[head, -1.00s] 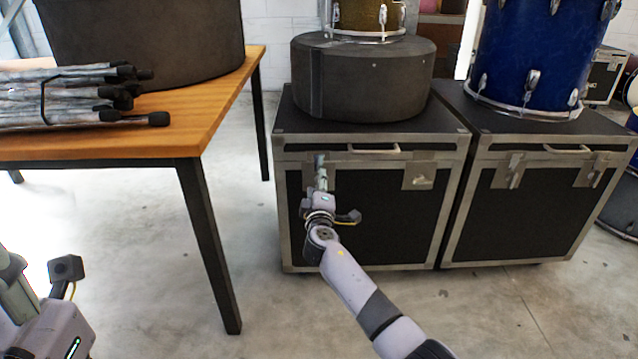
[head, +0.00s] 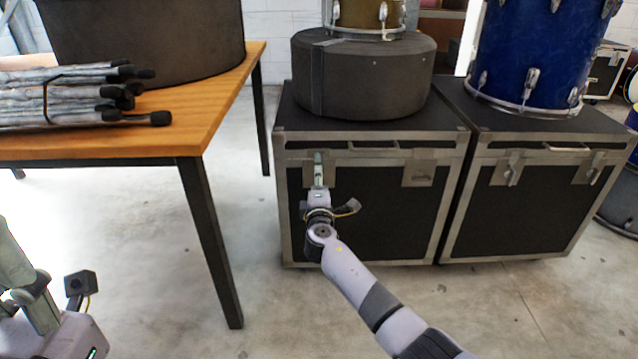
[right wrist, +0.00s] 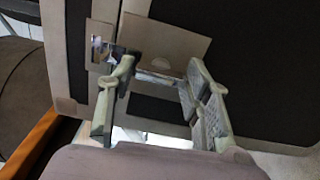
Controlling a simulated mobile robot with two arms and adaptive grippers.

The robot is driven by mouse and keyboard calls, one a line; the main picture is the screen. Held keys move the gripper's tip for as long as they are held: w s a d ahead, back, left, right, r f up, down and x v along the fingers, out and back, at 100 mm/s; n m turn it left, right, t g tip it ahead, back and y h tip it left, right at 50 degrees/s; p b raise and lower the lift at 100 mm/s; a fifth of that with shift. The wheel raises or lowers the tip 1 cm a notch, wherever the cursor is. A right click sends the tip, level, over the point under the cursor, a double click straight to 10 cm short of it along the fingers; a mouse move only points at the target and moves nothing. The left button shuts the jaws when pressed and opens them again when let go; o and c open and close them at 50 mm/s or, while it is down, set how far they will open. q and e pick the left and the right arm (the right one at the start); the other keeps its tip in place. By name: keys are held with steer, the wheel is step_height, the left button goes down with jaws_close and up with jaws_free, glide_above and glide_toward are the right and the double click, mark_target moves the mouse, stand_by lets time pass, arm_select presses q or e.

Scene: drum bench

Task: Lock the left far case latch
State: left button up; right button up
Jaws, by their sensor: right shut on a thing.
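The left black case (head: 375,215) stands on the floor with metal edging. Its left latch plate (head: 330,174) sits on the front below the lid seam, partly covered by my right gripper (head: 318,164). In the right wrist view the latch plate (right wrist: 172,45) and a shiny metal latch part (right wrist: 158,78) show between the fingers of my right gripper (right wrist: 160,95). The gripper is shut on this latch part. The exact contact is hard to see. The case's right latch (head: 419,174) is clear of me. My left gripper (head: 22,285) is partly in view at lower left, away from the cases; its opening is unclear.
A round black drum case (head: 362,78) rests on the left case. A second latched case (head: 538,205) stands close at right, bearing a blue drum (head: 535,50). A wooden table (head: 215,100) with bundled stands (head: 70,98) is at left. Floor in front is open.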

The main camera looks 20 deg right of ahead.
steer(key=o, duration=1.2)
steer(key=shift+c, duration=0.2)
steer(key=v, duration=1.2)
